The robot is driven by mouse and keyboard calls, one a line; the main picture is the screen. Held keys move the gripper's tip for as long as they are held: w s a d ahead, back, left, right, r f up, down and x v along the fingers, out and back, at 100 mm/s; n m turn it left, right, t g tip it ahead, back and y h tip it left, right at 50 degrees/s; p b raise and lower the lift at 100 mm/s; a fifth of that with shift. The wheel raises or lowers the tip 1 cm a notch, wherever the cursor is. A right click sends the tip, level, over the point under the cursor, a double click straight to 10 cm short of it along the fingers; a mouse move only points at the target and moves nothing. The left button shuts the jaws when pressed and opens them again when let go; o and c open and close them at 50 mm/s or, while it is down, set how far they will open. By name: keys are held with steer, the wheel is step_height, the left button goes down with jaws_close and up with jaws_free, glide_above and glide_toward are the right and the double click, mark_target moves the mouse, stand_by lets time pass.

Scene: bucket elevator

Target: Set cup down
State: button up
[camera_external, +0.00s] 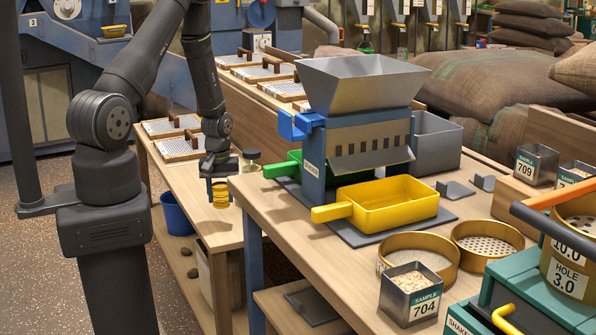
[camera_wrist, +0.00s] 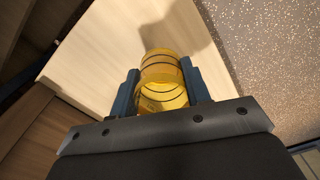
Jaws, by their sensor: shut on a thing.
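A yellow ribbed cup (camera_wrist: 163,80) is between the two blue-grey fingers of my gripper (camera_wrist: 160,92) in the wrist view. My gripper is shut on it. In the external view my gripper (camera_external: 217,180) points down, with the yellow cup (camera_external: 221,195) at its tips, close to the left corner of the front wooden table. The wrist view shows pale wood beyond the cup and a shadow on it. I cannot tell whether the cup touches a surface.
A hopper machine (camera_external: 358,110) stands on the front table (camera_external: 290,240) with a yellow tray (camera_external: 386,207) and a green-handled tray (camera_external: 283,168). Brass sieves (camera_external: 417,250) and sample 704 tin (camera_external: 410,296) stand nearer. The narrow bench (camera_external: 185,187) has bare wood.

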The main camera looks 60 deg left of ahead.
steer(key=a+f, duration=0.2)
steer(key=a, duration=0.1)
steer(key=shift+s+a, duration=0.2)
steer(key=shift+a, duration=0.1)
steer(key=shift+f, duration=2.1)
steer(key=shift+f, duration=0.15)
steer(key=o, duration=1)
steer(key=shift+c, duration=0.2)
step_height(320, 180, up, 12)
steer(key=shift+r, duration=0.2)
steer(key=shift+f, duration=0.15)
